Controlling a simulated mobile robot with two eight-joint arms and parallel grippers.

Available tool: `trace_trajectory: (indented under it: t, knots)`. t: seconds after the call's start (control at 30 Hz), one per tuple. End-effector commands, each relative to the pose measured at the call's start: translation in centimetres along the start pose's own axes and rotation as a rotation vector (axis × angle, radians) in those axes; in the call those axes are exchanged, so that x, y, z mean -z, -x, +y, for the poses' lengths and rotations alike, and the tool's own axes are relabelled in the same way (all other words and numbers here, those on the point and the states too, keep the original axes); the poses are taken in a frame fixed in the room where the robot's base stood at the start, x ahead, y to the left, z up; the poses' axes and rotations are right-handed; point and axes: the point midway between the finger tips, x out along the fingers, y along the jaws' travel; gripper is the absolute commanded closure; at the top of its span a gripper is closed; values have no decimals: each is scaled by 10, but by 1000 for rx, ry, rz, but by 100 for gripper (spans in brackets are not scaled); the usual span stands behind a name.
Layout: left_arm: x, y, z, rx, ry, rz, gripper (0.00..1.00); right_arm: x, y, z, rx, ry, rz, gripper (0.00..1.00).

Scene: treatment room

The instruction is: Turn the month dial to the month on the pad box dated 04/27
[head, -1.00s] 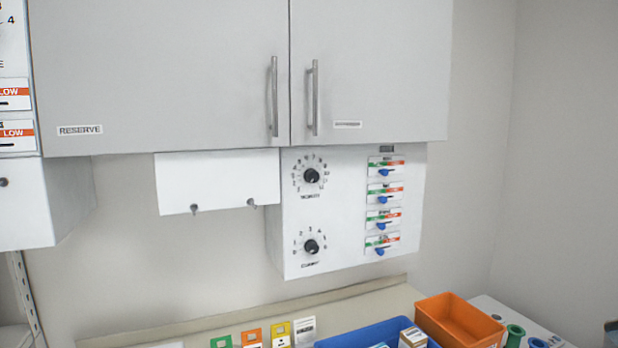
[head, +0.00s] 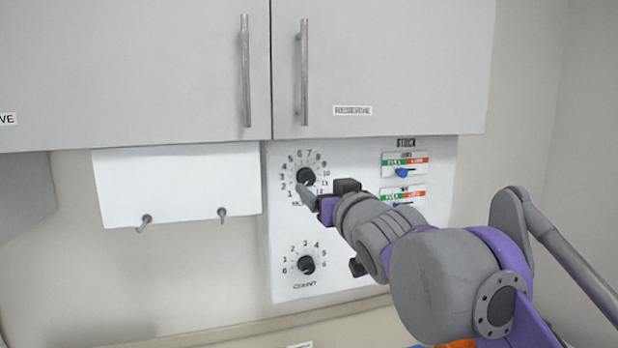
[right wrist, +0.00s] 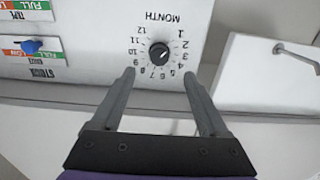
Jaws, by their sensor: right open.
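The month dial (head: 306,176) is a black knob on the white wall panel, ringed by the numbers 1 to 12. In the right wrist view the dial (right wrist: 159,53) appears upside down, with MONTH printed above it. A pale mark on the knob points toward the low numbers, around 1 or 2; I cannot tell exactly. My right gripper (right wrist: 159,76) is open and empty, its fingers spread either side of the dial's line and short of the knob. In the head view the right gripper (head: 305,192) is just below the dial. The pad box dated 04/27 is not visible. My left gripper is not in view.
A COUNT dial (head: 306,265) sits below on the same panel. Stock sliders with blue knobs (head: 402,172) are to the right, partly behind my arm. A white hooked panel (head: 175,190) is left. Cabinet doors (head: 380,60) with handles hang above.

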Motion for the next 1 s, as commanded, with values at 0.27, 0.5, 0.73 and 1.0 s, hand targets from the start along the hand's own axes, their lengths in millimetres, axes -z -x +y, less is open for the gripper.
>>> trace_trajectory:
  t: [0.27,0.5,0.73,1.0]
  knots:
    - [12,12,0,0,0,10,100,2,-52,0,-1,0,0,22]
    - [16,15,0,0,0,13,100,0,-73,1,-1,1,-1,22]
    - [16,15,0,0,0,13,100,-1,-76,1,-2,1,-2,22]
    - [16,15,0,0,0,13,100,-1,-76,1,-2,1,-2,55]
